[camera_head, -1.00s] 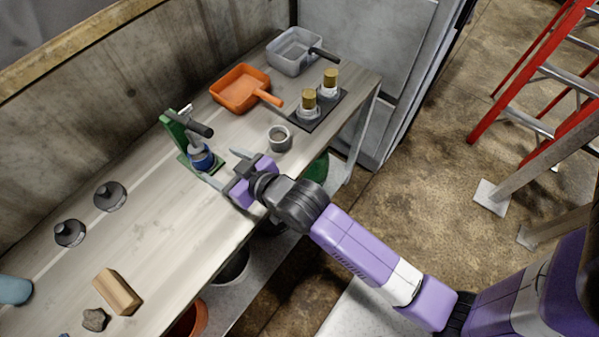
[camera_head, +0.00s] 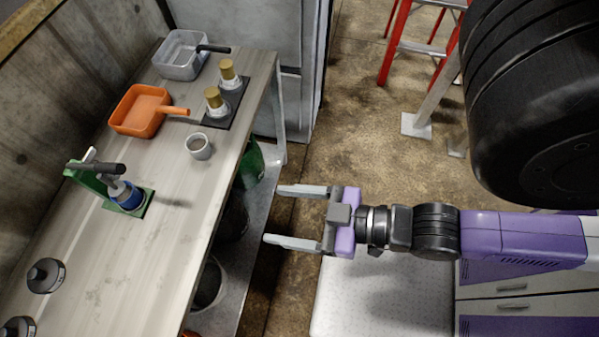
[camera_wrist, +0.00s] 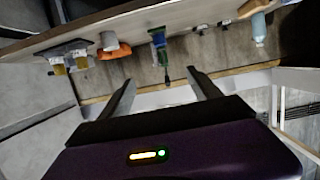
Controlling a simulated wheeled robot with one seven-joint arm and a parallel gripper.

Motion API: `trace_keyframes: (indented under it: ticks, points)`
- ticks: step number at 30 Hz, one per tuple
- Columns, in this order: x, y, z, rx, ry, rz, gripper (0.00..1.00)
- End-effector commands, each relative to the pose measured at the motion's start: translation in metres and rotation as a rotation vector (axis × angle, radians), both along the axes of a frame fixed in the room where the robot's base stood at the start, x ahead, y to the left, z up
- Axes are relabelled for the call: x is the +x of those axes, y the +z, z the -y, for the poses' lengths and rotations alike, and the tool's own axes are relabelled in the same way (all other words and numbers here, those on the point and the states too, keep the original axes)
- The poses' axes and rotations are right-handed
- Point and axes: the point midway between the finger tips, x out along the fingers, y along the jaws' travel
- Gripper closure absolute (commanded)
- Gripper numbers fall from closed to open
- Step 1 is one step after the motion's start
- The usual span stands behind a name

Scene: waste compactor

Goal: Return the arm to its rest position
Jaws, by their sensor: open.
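My gripper (camera_head: 285,217) is open and empty in the head view. Its two grey fingers point left toward the table, in clear air to the right of the table's front edge. My purple and black arm stretches to the right behind it. In the wrist view, both fingers of my gripper (camera_wrist: 160,88) are spread apart with nothing between them, and the scene looks upside down.
The wooden table (camera_head: 160,236) holds a green stand with a press (camera_head: 118,190), a small grey cup (camera_head: 199,146), an orange pan (camera_head: 140,110), a grey pan (camera_head: 182,55) and two gold-topped parts. A red ladder (camera_head: 400,45) stands behind. Bins sit under the table.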

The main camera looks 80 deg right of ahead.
Motion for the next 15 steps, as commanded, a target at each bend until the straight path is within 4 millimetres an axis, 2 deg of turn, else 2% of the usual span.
trace_keyframes:
  ticks: [1,3,6,15]
  points:
    - [-0.01,0.008,0.0,-0.001,0.001,-0.001,0.27]
    - [-0.019,0.017,0.0,-0.001,0.001,0.005,0.27]
    - [-0.025,0.025,0.0,-0.001,0.002,0.012,0.27]
    - [-0.027,0.028,0.0,-0.001,0.002,0.014,0.27]
